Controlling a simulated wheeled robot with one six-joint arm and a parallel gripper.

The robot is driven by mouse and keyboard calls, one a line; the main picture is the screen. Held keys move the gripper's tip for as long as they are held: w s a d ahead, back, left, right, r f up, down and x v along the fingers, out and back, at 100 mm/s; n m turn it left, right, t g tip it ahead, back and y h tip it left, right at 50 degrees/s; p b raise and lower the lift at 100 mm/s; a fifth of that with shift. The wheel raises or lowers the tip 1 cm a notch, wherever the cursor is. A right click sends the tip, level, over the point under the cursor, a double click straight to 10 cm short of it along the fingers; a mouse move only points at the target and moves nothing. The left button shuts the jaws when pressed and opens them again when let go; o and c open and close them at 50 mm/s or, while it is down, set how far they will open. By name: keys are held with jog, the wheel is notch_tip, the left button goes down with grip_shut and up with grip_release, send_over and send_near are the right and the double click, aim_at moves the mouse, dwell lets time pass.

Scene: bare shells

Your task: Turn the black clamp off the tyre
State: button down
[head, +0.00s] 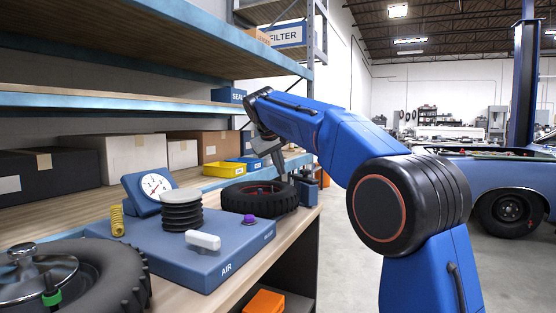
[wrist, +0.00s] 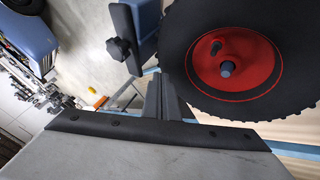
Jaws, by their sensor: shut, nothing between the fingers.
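The black tyre (head: 260,197) with a red hub lies flat at the far end of the bench; it fills the upper right of the wrist view (wrist: 182,40). A blue block (wrist: 147,30) with a black star-shaped knob (wrist: 122,48) stands beside the tyre's edge. It also shows in the head view (head: 307,191), partly behind my gripper.
A blue AIR base (head: 205,262) with a gauge (head: 154,186), black bellows and a white handle stands nearer. Another tyre (head: 125,280) with a silver lid is at the front left. Shelves overhang the bench.

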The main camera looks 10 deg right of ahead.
aim_at(295, 175)
jog(key=w+d+f, duration=0.2)
jog(key=shift+d, duration=0.35)
jog(key=shift+w+d, duration=0.3)
jog(key=shift+d, duration=0.6)
jog(key=shift+w+d+r, duration=0.1)
jog(key=shift+w+d, duration=0.4)
jog(key=shift+d, duration=0.05)
